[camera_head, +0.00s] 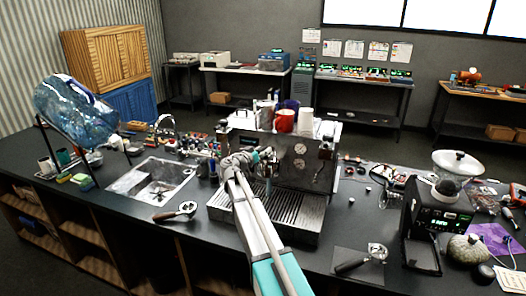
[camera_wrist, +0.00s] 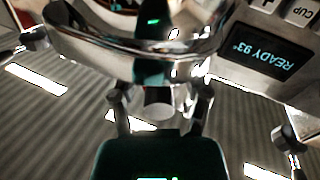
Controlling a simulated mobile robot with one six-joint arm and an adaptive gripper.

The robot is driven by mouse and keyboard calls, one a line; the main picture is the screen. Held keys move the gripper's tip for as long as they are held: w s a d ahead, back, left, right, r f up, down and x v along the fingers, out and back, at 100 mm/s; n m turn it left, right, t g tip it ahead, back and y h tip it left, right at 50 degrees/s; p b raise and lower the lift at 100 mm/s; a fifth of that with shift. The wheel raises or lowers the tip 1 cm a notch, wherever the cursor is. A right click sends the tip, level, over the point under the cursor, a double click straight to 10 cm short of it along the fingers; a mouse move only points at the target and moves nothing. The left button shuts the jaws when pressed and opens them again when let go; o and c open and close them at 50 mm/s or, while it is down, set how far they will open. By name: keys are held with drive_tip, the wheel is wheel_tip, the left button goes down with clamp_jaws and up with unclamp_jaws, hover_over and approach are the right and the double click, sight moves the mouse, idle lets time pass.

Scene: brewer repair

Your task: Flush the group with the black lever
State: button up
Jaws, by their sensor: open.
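The espresso machine (camera_head: 318,172) stands on the dark counter, with its slatted drip tray (camera_head: 290,212) in front. My gripper (camera_head: 245,160) is at the left part of its front, by the group. In the wrist view, my gripper (camera_wrist: 160,108) has its fingers apart, close to the chrome group (camera_wrist: 130,45). A rounded grey metal end (camera_wrist: 158,102) shows between the fingers; I cannot tell whether they touch it. The machine's display (camera_wrist: 262,50) appears upside down and reads READY 93°. I cannot make out the black lever clearly in either view.
A portafilter (camera_head: 186,208) lies left of the machine, beside the sink (camera_head: 150,186). Another portafilter (camera_head: 374,254) lies on a mat at the right. The grinder (camera_head: 445,215) stands farther right. Cups and a red pitcher (camera_head: 286,120) are on top of the machine.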

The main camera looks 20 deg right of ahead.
drive_tip(key=shift+d, duration=0.15)
clamp_jaws()
idle(0.6)
